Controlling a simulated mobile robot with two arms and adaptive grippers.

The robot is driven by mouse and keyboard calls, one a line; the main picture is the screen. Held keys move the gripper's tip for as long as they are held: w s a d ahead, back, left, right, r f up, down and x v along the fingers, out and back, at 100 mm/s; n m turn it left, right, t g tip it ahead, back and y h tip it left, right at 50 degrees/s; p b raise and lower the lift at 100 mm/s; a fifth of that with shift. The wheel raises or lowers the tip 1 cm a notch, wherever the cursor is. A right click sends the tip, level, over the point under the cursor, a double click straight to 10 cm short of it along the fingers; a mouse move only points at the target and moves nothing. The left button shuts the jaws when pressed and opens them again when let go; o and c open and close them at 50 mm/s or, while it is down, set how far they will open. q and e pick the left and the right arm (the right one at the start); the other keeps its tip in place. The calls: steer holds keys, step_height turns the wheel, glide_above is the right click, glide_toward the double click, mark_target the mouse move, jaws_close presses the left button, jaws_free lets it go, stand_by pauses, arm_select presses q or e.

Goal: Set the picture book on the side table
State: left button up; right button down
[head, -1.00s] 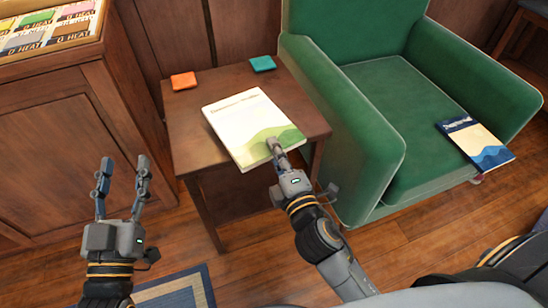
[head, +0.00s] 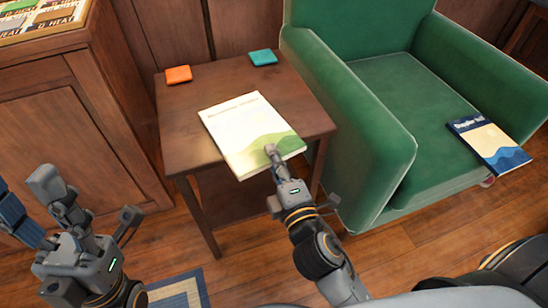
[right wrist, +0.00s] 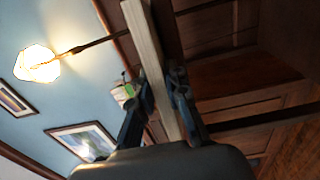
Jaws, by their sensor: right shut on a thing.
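The picture book (head: 245,125), a pale cover with green hills at its lower end, lies flat over the top of the brown side table (head: 185,130). Its near end reaches the table's front edge; I cannot tell whether it fully rests on the wood. My right gripper (head: 271,155) is shut on the book's near end. In the right wrist view the book (right wrist: 150,55) shows edge-on between the fingers (right wrist: 160,100). My left gripper (head: 28,200) is at the lower left, empty, with its fingers apart, away from the table.
An orange square (head: 178,75) and a teal square (head: 263,57) lie at the table's back. A green armchair (head: 385,110) stands close on the right with a blue-and-cream book (head: 488,144) on its seat. A wooden cabinet (head: 70,120) is on the left.

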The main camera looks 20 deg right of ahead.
stand_by(0.3)
steer(key=shift+f, duration=0.2)
steer(key=c, duration=1.3)
jaws_free()
steer(key=shift+c, duration=0.2)
steer(key=shift+r, duration=0.1)
